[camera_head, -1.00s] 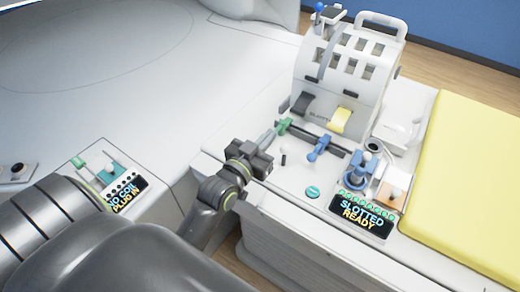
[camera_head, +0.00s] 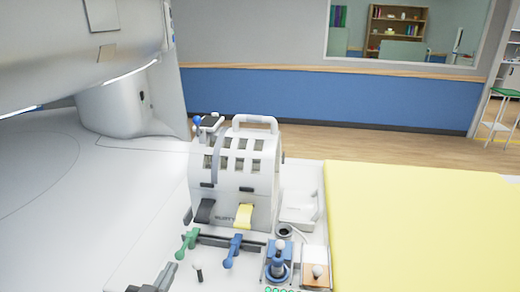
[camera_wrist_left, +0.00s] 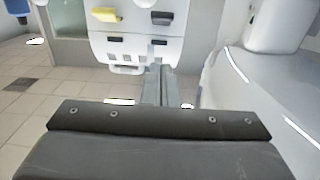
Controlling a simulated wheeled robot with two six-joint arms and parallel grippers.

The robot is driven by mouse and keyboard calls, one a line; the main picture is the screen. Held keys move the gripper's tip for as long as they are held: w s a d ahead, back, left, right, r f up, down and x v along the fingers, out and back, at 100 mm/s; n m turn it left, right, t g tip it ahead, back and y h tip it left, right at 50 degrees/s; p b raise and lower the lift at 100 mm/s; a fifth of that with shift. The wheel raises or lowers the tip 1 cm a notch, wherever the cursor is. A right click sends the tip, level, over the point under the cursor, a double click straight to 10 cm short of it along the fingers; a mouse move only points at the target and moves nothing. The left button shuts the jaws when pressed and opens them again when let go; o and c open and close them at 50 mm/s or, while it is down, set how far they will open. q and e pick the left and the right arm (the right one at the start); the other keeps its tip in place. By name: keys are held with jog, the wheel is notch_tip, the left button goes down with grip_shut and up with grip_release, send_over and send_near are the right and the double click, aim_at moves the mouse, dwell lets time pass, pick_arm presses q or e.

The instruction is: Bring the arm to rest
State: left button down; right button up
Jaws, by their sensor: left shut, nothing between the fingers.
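My left gripper (camera_head: 169,272) shows only in part at the bottom edge of the head view, left of the levers. In the left wrist view its fingers (camera_wrist_left: 155,75) are shut with nothing between them. Ahead of it stands the white slotted coil (camera_head: 235,165), with a black latch (camera_head: 204,210) and a yellow latch (camera_head: 244,215) on its front. The latches also show at the top of the left wrist view. The green lever (camera_head: 187,243) is just beyond the gripper; I see a gap between them. My right gripper is not in view.
A blue lever (camera_head: 233,250), a blue joystick-like post (camera_head: 278,262) and a white knob on an orange-edged block (camera_head: 316,271) stand to the right. A yellow pad (camera_head: 420,225) covers the right side. The large white curved housing (camera_head: 70,50) fills the left.

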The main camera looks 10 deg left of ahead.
pick_arm(q)
jog(key=s+f+g, duration=0.1)
jog(key=f, duration=0.1)
jog(key=s+f+g, duration=0.2)
jog(key=s+a+f+g, duration=0.1)
jog(key=f, duration=0.1)
jog(key=shift+s+f, duration=0.25)
jog(key=shift+s, duration=0.05)
jog(key=s+a+f+g+y, duration=0.1)
jog(key=s+f+g, duration=0.2)
jog(key=s, duration=0.3)
jog(key=s+a+f+n+g+y, duration=0.1)
jog(key=s+f+g, duration=0.1)
jog(key=s+g, duration=0.3)
jog(key=s+a+f+g, duration=0.2)
jog(key=s+f, duration=0.1)
jog(key=s, duration=0.4)
notch_tip(320, 180, down, 25)
jog(key=a+g, duration=0.1)
jog(key=s+d+f+g, duration=0.1)
jog(key=s+f, duration=1.4)
jog(key=f, duration=0.1)
jog(key=shift+g, duration=0.3)
